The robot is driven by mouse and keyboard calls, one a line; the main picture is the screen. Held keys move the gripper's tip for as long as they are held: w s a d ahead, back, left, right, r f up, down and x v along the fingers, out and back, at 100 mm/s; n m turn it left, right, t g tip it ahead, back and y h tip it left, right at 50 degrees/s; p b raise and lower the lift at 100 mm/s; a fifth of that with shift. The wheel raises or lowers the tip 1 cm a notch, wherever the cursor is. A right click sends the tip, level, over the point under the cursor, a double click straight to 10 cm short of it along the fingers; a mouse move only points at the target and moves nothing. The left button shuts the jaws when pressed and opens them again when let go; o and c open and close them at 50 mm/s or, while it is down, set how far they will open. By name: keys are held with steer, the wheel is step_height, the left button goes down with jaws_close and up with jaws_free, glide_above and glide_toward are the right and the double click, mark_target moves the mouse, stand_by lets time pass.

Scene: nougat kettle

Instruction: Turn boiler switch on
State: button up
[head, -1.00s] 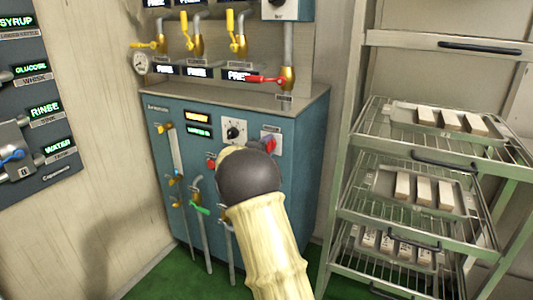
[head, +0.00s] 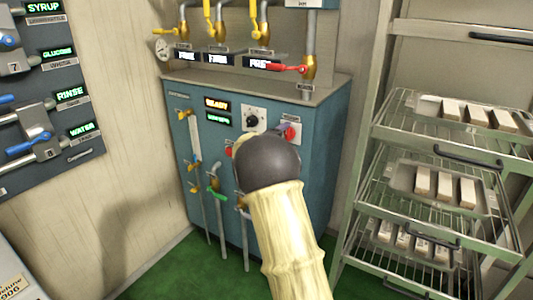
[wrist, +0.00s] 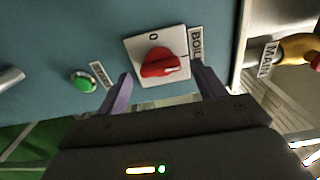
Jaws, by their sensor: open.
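The boiler switch (wrist: 160,63) is a red rotary knob on a white plate with a "0" mark and a partly hidden label starting "BOIL". In the head view the red switch (head: 291,132) is at the upper right of the blue boiler cabinet front. My gripper (wrist: 163,72) is open, with one purple-grey finger on each side of the knob in the wrist view. I cannot tell whether the fingers touch it. The knob's pointer end is toward the label side, off the "0". In the head view my arm's dark rounded joint hides most of the gripper.
A green button (wrist: 84,82) is left of the switch plate. A black dial (head: 254,119) and lit displays (head: 217,111) are on the cabinet. Pipes with a red-handled valve (head: 285,68) stand above. A wire rack with trays (head: 425,155) is at the right; a control panel (head: 50,100) is at the left.

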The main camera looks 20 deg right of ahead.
steer(key=p+v, duration=0.1)
steer(key=v, duration=1.5)
steer(key=shift+p, duration=0.35)
steer(key=shift+f, duration=0.1)
